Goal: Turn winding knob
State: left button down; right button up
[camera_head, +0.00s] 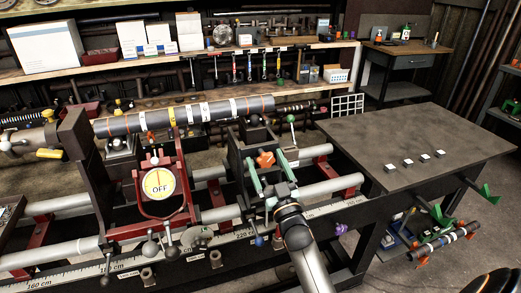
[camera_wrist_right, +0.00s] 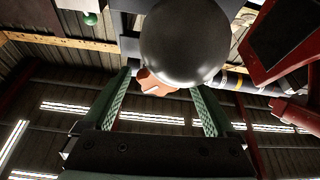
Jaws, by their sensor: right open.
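An orange star-shaped knob (camera_head: 265,160), which looks like the winding knob, is on the dark block at the right end of the shaft. My right gripper (camera_head: 267,171) reaches up from below with its green fingers apart, one on each side of the knob in the picture. In the right wrist view, the orange knob (camera_wrist_right: 153,84) shows between the open fingers (camera_wrist_right: 162,88), partly hidden behind a dark round ball (camera_wrist_right: 185,42). I cannot tell whether the fingers touch the knob. My left gripper is not in view.
The long dark shaft (camera_head: 190,112) lies across the lathe. A red frame with an "OFF" dial (camera_head: 159,184) stands left of my right gripper. Ball-ended levers and pale rails (camera_head: 330,187) are close by. A mostly bare dark tabletop (camera_head: 425,135) is at the right.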

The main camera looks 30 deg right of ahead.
jog(key=shift+w+d+r, duration=0.1)
jog(key=shift+w+r, duration=0.05)
jog(key=shift+w, duration=0.2)
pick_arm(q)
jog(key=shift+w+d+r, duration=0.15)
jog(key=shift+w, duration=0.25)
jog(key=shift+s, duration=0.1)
pick_arm(e)
jog(key=shift+s, duration=0.1)
jog(key=shift+c, duration=0.3)
jog(key=c, duration=1.3)
jog(key=shift+n+y, duration=0.5)
jog(key=shift+n, duration=0.5)
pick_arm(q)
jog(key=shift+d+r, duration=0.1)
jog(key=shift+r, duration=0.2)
pick_arm(e)
jog(key=o, duration=1.4)
jog(key=shift+c, duration=0.2)
